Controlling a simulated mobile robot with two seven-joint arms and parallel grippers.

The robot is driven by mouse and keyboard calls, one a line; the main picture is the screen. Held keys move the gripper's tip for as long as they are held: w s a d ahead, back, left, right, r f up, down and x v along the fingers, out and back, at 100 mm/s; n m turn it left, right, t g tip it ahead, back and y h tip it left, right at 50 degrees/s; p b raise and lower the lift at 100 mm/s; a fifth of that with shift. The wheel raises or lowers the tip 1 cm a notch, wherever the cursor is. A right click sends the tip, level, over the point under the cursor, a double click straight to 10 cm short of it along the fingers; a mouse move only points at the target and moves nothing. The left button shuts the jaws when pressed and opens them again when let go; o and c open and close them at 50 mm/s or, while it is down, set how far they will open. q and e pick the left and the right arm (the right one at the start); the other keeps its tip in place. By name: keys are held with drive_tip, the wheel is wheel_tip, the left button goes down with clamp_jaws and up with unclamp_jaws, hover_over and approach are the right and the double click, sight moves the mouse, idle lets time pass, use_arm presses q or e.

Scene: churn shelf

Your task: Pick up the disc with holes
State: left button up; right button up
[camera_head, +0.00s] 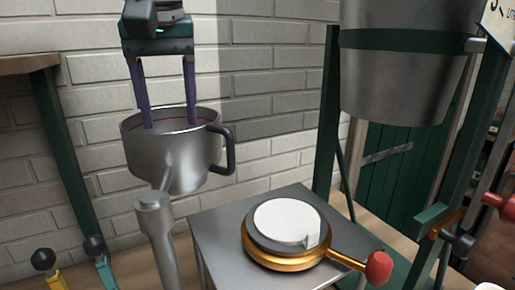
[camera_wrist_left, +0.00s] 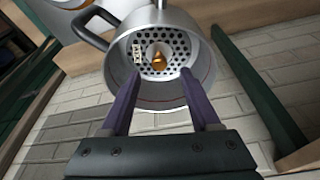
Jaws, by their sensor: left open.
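The disc with holes (camera_wrist_left: 178,50) shows in the left wrist view inside a metal cup (camera_wrist_left: 125,75), with a brass-coloured knob at its middle and a small pale label at its left. In the head view the cup (camera_head: 175,160) hides the disc. My left gripper (camera_head: 168,120) is above the cup, pointing down, its purple fingertips at or just inside the rim. In the wrist view the left gripper (camera_wrist_left: 160,78) is open, its fingers apart on either side of the knob, holding nothing. My right gripper is not in view.
The cup has a dark handle (camera_head: 226,150) on its right and sits on a metal post (camera_head: 155,225). A grey stand (camera_head: 215,235) carries a brass ring with a white-topped round piece (camera_head: 285,222) and a red-knobbed lever (camera_head: 378,266). A large metal bucket (camera_head: 400,85) hangs at right.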

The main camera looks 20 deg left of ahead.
use_arm(q)
drive_tip(key=p+x, duration=0.1)
drive_tip(key=x, duration=0.3)
drive_tip(key=shift+f, duration=0.1)
clamp_jaws()
idle(0.3)
